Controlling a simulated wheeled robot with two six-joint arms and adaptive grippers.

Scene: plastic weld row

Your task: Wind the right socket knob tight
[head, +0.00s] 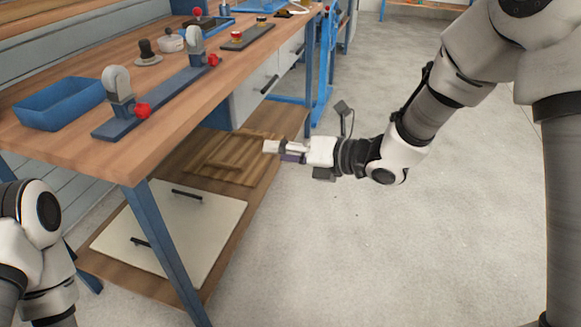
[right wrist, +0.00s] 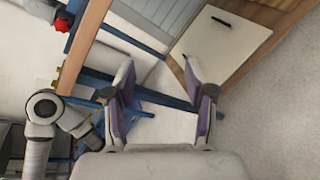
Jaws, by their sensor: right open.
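A blue-grey rail (head: 165,98) lies along the workbench and carries two upright grey sockets. The right socket (head: 195,45) has a red knob (head: 214,60) low on its right side. The nearer, left socket (head: 118,88) has a similar red knob (head: 143,111). One red knob (right wrist: 62,23) shows at the top left of the right wrist view; I cannot tell which. My right gripper (head: 272,149) is off the bench's front side, apart from both knobs. In the wrist view its fingers (right wrist: 162,78) are spread with nothing between them. My left gripper is out of view.
The wooden bench top (head: 75,152) holds a blue tray (head: 58,104), a dark stamp-like object (head: 147,52) and a small dark board (head: 248,38) with jars. Below is a shelf with a white panel (head: 175,228). Floor right of the bench is clear.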

